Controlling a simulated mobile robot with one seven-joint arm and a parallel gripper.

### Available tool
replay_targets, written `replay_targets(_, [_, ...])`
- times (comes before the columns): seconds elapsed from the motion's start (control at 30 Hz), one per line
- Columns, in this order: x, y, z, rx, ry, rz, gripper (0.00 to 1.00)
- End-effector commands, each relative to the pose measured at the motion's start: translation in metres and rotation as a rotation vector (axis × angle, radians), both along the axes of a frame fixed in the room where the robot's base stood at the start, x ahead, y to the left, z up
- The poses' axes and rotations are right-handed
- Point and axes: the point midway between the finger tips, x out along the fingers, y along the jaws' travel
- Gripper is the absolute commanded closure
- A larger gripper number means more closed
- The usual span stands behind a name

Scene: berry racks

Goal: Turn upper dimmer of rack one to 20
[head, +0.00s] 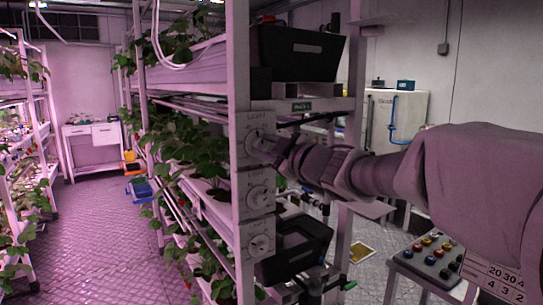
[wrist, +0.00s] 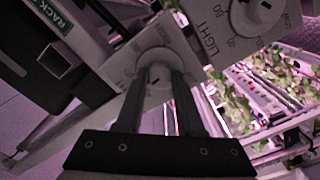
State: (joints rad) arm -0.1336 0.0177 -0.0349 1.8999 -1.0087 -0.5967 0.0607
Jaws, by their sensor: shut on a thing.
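The upper dimmer (head: 247,123) is a pale panel with a round knob, topmost of three on the rack's white front post. My gripper (head: 270,146) reaches it from the right. In the wrist view my gripper (wrist: 157,82) has both fingers closed around the knob of this dimmer (wrist: 153,58). The fingers cover much of the knob, and I cannot read its setting. The middle dimmer (head: 258,194) sits just below; in the wrist view the neighbouring dimmer (wrist: 257,14), marked LIGHT, is at upper right. The lower dimmer (head: 260,244) is under that.
Black bins (head: 300,52) sit above and below. Plants fill the shelves at left. A button box (head: 432,257) stands at lower right. The aisle floor (head: 100,225) is open.

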Motion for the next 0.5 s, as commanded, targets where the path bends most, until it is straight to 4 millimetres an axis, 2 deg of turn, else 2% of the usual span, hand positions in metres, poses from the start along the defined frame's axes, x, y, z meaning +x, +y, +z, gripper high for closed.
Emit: replay_targets(0.5, [0.0001,-0.0002,-0.0032,-0.407,-0.275,-0.001,1.0])
